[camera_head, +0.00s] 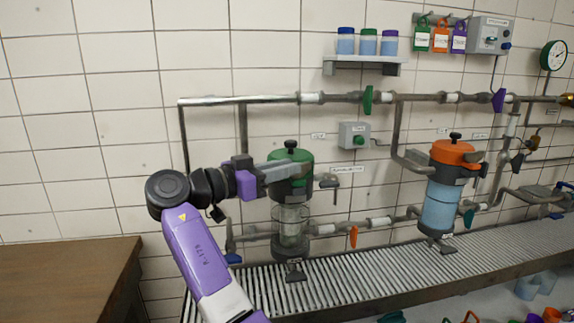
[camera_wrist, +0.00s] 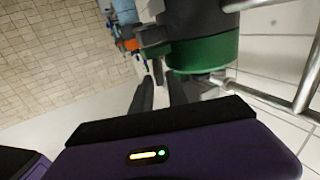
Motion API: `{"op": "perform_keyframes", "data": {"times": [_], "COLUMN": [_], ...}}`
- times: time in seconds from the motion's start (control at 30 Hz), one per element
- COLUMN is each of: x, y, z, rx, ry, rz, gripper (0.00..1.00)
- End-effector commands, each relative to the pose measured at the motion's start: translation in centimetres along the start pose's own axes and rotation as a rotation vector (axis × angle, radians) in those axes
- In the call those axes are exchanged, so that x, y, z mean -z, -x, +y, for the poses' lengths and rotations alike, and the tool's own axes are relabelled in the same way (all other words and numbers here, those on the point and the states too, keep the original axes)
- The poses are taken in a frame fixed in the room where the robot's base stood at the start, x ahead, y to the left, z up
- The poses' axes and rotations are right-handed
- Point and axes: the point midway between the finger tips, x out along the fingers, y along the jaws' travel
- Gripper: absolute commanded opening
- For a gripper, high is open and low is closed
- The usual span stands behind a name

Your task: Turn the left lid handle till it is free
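The left canister has a green lid (camera_head: 300,156) with a black knob (camera_head: 290,145) on top and a clear body (camera_head: 290,225). The green lid also shows close up in the wrist view (camera_wrist: 208,55). A grey lever-like handle (camera_head: 328,181) sticks out at the lid's right side; a grey part (camera_wrist: 152,37) at the lid's edge in the wrist view looks like it. My gripper (camera_head: 306,167) is in front of the green lid and covers part of it. In the wrist view its two dark fingers (camera_wrist: 162,78) stand apart, with no object clearly seen between them. Contact with the handle cannot be told.
Another canister with an orange lid (camera_head: 452,152) stands to the right. Grey pipes (camera_head: 250,100) with coloured valve handles run along the tiled wall. A ribbed metal shelf (camera_head: 370,270) lies below. A wooden table (camera_head: 65,270) is at the left. A grey box with a green button (camera_head: 354,135) is close by.

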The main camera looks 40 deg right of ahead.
Motion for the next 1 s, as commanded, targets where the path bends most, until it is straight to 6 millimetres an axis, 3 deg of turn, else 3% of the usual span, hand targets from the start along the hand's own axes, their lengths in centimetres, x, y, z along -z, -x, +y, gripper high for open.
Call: {"op": "perform_keyframes", "data": {"times": [0.33,0.47,1.0], "x": [0.03,0.03,-0.12], "y": [-0.61,-0.60,-0.60], "z": [-0.02,-0.02,0.28], "rx": [0.001,0.001,0.075], "ry": [-0.001,-0.001,-0.003], "rz": [0.001,0.001,0.000], "gripper": [0.19,0.00,0.00]}}
